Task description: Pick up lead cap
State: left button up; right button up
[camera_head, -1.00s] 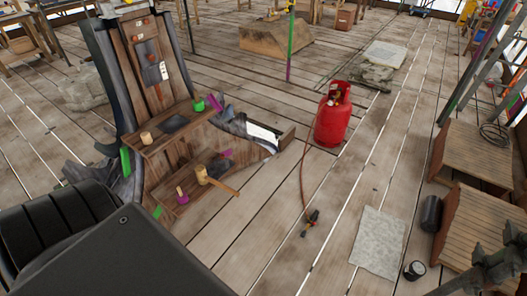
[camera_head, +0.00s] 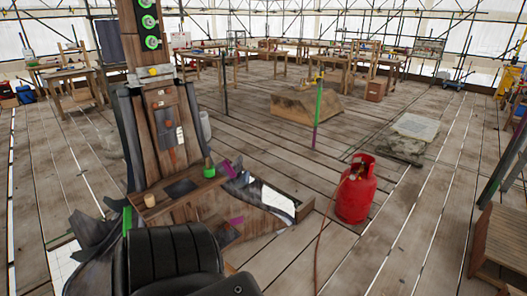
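I cannot pick out a lead cap for certain. A wooden spire post (camera_head: 165,125) stands at the left, with dark grey sheet along its sides. Its lower ledge holds a dark flat piece (camera_head: 181,188), a green-handled tool (camera_head: 209,170) and a small pale wooden cylinder (camera_head: 149,200). Crumpled grey sheet (camera_head: 242,182) lies at the right of its base. A black part of mine hides the bottom of the base. Neither gripper shows in the head view.
A red gas cylinder (camera_head: 356,190) with a hose stands right of the spire. A wooden block (camera_head: 305,103) and a green and purple pole (camera_head: 317,115) stand behind. A wooden crate (camera_head: 497,240) is at the right edge. Planks between are mostly clear.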

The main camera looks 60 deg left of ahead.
aim_at(228, 234)
jog(key=z, duration=0.05)
jog(key=i, duration=1.15)
jog(key=u, duration=0.85)
jog(key=i, duration=0.8)
jog(key=u, duration=1.25)
jog(key=i, duration=0.25)
jog(key=u, duration=0.2)
